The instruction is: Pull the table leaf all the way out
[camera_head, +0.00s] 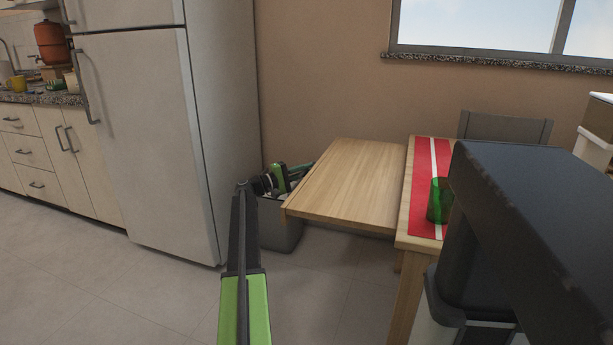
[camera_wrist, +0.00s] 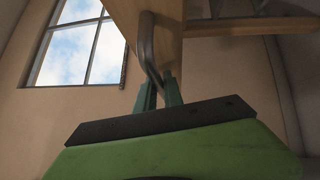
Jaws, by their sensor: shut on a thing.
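The wooden table leaf (camera_head: 349,183) extends from the left side of the table (camera_head: 424,242), with its top lying flat. My gripper (camera_head: 292,177) is at the leaf's left end, mostly behind my arm and the leaf edge in the head view. In the wrist view my gripper (camera_wrist: 159,92) has its two green fingers shut on a grey bar handle (camera_wrist: 147,44). The handle hangs along the wooden leaf (camera_wrist: 173,22), seen from below. The leaf's far inner end is hidden at the table.
A grey bin (camera_head: 281,226) stands on the floor below the leaf's left end. The fridge (camera_head: 158,130) is close on the left. A red runner (camera_head: 420,195) and a green glass (camera_head: 437,204) are on the table. A chair (camera_head: 507,126) stands behind. Floor in front is clear.

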